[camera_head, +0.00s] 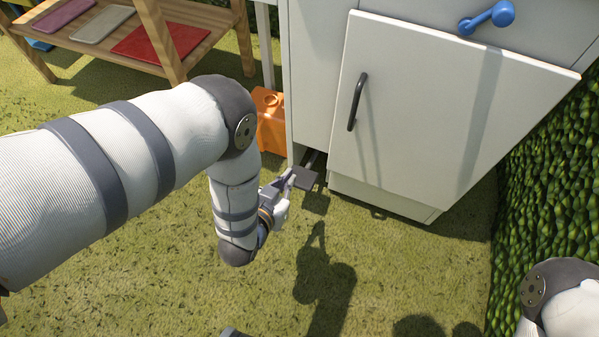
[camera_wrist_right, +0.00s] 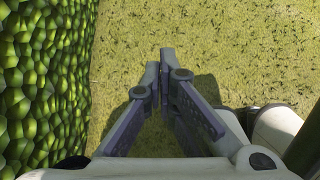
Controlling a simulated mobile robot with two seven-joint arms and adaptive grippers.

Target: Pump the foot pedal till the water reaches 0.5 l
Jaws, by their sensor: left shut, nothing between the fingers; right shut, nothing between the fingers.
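The foot pedal (camera_head: 306,178) is a small dark plate that sticks out from the base of a white cabinet (camera_head: 315,80), low over the grass. My left gripper (camera_head: 288,182) is shut and empty, with its fingertips at the near left edge of the pedal. I cannot tell whether they touch it. My right gripper (camera_wrist_right: 165,62) is shut and empty in the right wrist view, above bare grass. In the head view only part of my right arm shows at the lower right. No water or level scale is visible.
A cabinet door (camera_head: 430,110) has a black handle (camera_head: 357,101). A blue handle (camera_head: 487,17) is above it. An orange block (camera_head: 270,121) stands left of the cabinet, near a wooden shelf (camera_head: 88,42). A leafy hedge (camera_head: 560,190) borders the right. The front grass is open.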

